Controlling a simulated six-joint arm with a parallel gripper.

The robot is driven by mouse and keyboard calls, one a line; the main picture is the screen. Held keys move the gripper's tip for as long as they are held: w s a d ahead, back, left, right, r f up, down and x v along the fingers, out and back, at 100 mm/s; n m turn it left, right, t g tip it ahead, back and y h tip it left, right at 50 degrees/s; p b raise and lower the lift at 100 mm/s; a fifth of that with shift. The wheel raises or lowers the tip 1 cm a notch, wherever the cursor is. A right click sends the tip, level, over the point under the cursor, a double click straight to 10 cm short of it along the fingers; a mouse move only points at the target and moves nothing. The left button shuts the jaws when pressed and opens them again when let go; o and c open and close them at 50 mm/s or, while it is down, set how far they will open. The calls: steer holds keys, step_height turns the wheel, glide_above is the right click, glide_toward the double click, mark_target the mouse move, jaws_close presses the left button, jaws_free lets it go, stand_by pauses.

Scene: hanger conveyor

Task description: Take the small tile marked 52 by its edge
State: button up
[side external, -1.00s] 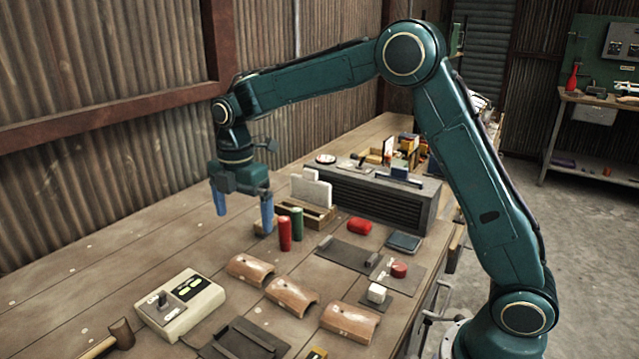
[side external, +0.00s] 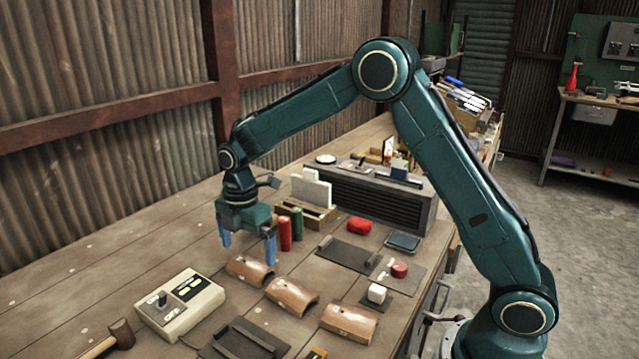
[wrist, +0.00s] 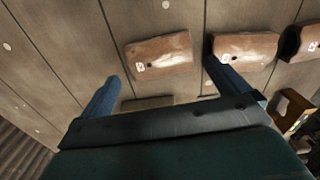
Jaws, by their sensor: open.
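Three curved reddish-brown tiles lie in a row on the bench: a left one (side external: 250,270), a middle one (side external: 291,296) and a right one (side external: 349,321). In the wrist view one tile (wrist: 170,54), a second tile (wrist: 250,48) and part of a third (wrist: 302,41) show, with small white marks too small to read. I cannot tell which is 52. My gripper (side external: 248,252) is open and empty, with blue fingers pointing down above the bench near the left tile. In the wrist view (wrist: 161,77) one tile lies between and beyond the fingers. A flat brown piece (wrist: 147,103) shows below it, partly hidden.
A red cylinder (side external: 285,234) and a green one (side external: 297,224) stand close to my gripper, beside a wooden rack (side external: 318,214). A switch box (side external: 180,304) sits at front left. A dark plate (side external: 346,254) lies behind the tiles. The bench at left is clear.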

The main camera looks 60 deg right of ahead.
mark_target(250, 264)
steer(key=shift+f, duration=2.2)
steer(key=c, duration=0.8)
